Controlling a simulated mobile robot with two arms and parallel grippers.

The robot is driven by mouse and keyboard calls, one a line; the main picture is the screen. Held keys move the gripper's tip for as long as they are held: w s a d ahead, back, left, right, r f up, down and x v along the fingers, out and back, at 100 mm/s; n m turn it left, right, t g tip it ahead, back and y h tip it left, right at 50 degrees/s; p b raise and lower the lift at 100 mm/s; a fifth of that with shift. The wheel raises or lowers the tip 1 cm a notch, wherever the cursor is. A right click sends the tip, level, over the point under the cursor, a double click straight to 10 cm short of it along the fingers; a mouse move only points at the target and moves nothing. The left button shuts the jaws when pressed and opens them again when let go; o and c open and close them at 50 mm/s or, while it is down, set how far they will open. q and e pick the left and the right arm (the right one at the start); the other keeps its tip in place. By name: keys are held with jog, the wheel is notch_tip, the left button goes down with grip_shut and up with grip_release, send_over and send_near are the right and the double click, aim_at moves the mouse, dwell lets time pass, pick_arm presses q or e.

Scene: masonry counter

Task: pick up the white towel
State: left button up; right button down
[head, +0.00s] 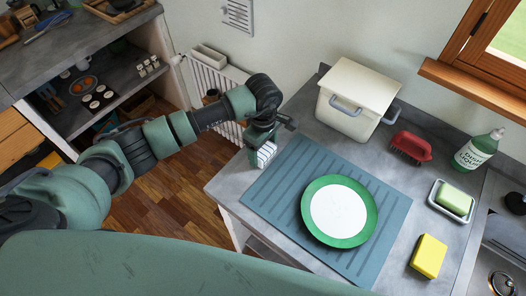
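A small white cloth-like thing with dark crossing lines (266,154), which looks like the white towel, shows at the left end of the blue-grey mat. My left gripper (264,137) is right over it and seems to touch it. The gripper's dark body hides its fingertips and part of the white thing, so I cannot tell if the fingers are closed on it. My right gripper is not in view.
The ribbed mat (278,196) carries a green-rimmed plate (339,210). Around it stand a cream bin (355,98), a red brush (410,147), a soap bottle (476,150), green soap (453,198) and a yellow sponge (428,256). A white radiator (214,88) is behind my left arm.

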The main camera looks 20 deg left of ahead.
aim_at(263, 149)
pick_arm(q)
jog(key=shift+r, duration=0.1)
jog(key=shift+r, duration=0.4)
notch_tip(263, 149, up, 19)
jog(key=b, duration=0.5)
jog(key=shift+b, duration=0.4)
